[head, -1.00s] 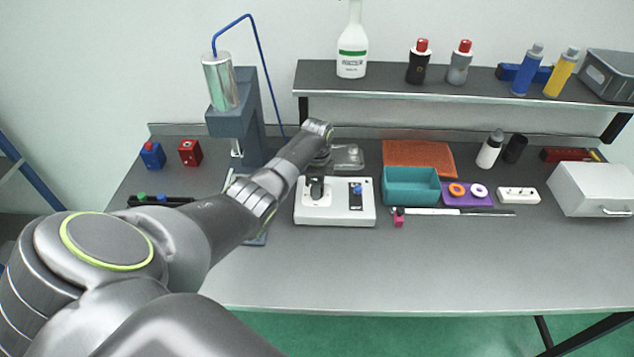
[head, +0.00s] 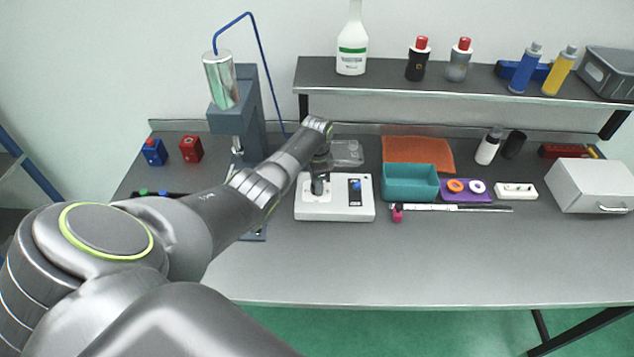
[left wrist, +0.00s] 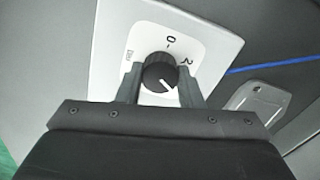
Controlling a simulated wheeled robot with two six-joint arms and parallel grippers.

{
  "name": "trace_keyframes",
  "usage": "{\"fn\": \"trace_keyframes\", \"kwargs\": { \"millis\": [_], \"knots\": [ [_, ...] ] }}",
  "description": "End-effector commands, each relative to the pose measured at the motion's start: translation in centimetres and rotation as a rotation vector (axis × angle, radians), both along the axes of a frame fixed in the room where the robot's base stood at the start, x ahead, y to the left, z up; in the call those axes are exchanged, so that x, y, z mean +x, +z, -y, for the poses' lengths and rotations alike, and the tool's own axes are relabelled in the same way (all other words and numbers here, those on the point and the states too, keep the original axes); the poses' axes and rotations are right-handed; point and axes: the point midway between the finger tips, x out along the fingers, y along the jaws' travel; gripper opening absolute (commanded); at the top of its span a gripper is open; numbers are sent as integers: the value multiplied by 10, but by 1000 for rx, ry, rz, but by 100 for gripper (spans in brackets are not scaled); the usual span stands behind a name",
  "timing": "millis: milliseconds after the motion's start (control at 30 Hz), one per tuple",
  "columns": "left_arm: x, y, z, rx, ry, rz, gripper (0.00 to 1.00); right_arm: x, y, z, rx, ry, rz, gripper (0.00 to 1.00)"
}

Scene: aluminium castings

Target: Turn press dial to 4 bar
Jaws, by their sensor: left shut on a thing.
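The press dial (left wrist: 158,70) is a round black knob with a white pointer line, on a white plate of the white control box (head: 335,212). In the left wrist view its pointer aims toward the lower right of the picture. The marks 0 and 2 and a small label show on the plate; other marks are hidden by the fingers and gripper body. My left gripper (head: 318,186) comes down on the left part of the box, and its two fingers (left wrist: 159,78) hold the dial from both sides. My right gripper is not in view.
The grey press (head: 240,112) stands left of the box. A blue-and-black switch (head: 355,187) is on the box's right half. A teal bin (head: 410,185) stands to the right, with a pink-ended rod (head: 440,208) in front. The front of the table is clear.

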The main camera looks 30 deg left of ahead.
Motion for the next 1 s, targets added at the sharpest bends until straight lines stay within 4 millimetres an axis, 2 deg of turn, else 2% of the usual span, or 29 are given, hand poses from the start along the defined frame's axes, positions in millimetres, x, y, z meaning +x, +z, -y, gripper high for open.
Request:
{"fn": "trace_keyframes", "kwargs": {
  "millis": [100,133,300,667,867,1000],
  "knots": [
    [2,2,-1,4,-1,5,11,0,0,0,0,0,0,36],
    [2,2,-1,4,-1,5,35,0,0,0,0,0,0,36],
    [1,2,-1,2,-1,3,55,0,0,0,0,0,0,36],
    [1,4,-1,1,-1,2,55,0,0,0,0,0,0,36],
    [1,25,-1,1,-1,5,55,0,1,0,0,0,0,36],
    [2,49,-1,2,-2,7,55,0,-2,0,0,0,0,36]
  ]
}}
